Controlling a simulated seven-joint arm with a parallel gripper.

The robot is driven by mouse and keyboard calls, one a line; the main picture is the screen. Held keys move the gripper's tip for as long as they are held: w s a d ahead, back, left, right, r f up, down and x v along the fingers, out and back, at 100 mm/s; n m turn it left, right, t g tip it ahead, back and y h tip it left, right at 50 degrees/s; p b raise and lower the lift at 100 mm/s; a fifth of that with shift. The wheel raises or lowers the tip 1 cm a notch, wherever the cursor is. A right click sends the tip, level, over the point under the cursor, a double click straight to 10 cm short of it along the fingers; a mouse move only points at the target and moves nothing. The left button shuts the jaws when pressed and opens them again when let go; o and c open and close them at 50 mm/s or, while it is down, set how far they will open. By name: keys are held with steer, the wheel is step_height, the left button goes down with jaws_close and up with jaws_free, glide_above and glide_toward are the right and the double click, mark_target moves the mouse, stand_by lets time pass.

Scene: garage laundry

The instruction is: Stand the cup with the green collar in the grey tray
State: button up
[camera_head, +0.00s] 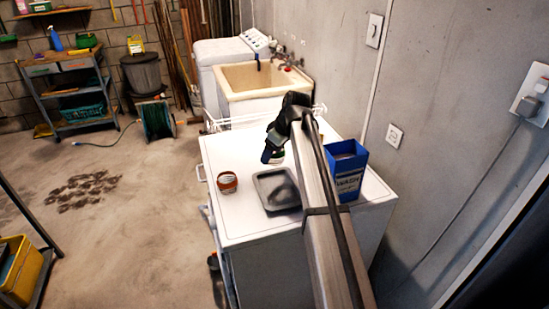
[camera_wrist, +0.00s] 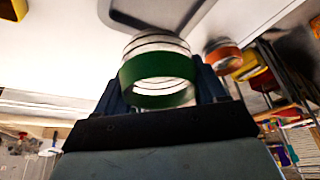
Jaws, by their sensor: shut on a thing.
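The cup with the green collar (camera_wrist: 158,78) is between my gripper's fingers in the wrist view; it is whitish with dark rings, and my gripper (camera_wrist: 160,88) is shut on it. In the head view the cup (camera_head: 278,157) is small and partly hidden by my gripper (camera_head: 272,155), beyond the tray. The grey tray (camera_head: 263,202) lies on the white machine top, its right part hidden behind my arm. Part of the tray's dark rim shows at the top of the wrist view. Whether the cup touches the surface below is unclear.
A cup with an orange collar (camera_head: 227,182) stands left of the tray on the white top (camera_head: 235,222); it also shows in the wrist view (camera_wrist: 223,56). A blue WASH box (camera_head: 348,172) stands at the right, beside my arm. A sink (camera_head: 262,80) is behind.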

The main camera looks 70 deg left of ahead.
steer(key=shift+d+n, duration=0.1)
steer(key=shift+n, duration=0.6)
steer(key=shift+f, duration=0.1)
steer(key=shift+f, duration=0.1)
steer(key=shift+f, duration=3.8)
steer(key=shift+f, duration=0.45)
steer(key=o, duration=1.1)
steer(key=shift+r, duration=0.15)
steer(key=shift+r, duration=4.4)
